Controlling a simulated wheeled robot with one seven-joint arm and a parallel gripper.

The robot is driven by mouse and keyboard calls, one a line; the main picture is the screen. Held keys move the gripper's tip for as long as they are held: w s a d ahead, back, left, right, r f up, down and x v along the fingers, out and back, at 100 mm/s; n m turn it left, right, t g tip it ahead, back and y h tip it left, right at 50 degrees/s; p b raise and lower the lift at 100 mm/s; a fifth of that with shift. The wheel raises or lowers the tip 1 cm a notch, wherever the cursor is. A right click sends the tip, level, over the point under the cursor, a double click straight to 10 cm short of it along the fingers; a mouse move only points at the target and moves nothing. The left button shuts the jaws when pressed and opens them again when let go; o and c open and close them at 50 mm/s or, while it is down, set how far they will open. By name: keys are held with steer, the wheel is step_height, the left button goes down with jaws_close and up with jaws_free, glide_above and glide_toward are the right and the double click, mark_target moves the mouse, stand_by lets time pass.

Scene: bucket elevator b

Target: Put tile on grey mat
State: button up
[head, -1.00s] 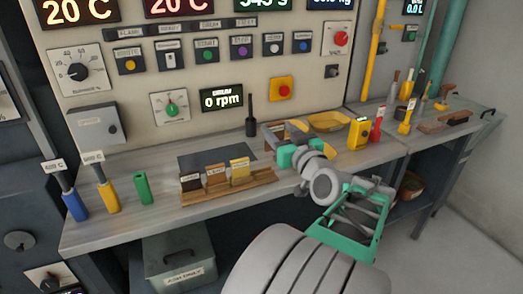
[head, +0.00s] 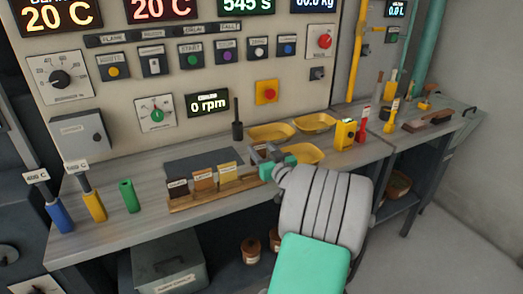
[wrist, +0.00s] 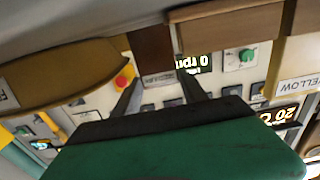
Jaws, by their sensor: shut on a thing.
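My gripper (head: 262,152) is above the bench, just right of the tile rack. It is shut on a dark brown tile (wrist: 152,48), which shows between the two fingers in the wrist view; a small greyish label is at its end. In the head view the held tile is small and mostly hidden by my gripper. The grey mat (head: 192,166) lies flat on the bench behind the rack, left of my gripper. Nothing is seen lying on its visible part; the rack's tiles cover its front edge.
The wooden rack (head: 195,202) holds a dark brown tile (head: 179,189), an orange-brown tile (head: 204,181) and a yellow tile (head: 228,173). Yellow pans (head: 315,122) lie behind and right of my gripper. A dark upright handle (head: 237,132) stands near the panel.

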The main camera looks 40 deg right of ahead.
steer(key=shift+f, duration=0.15)
steer(key=o, duration=1.4)
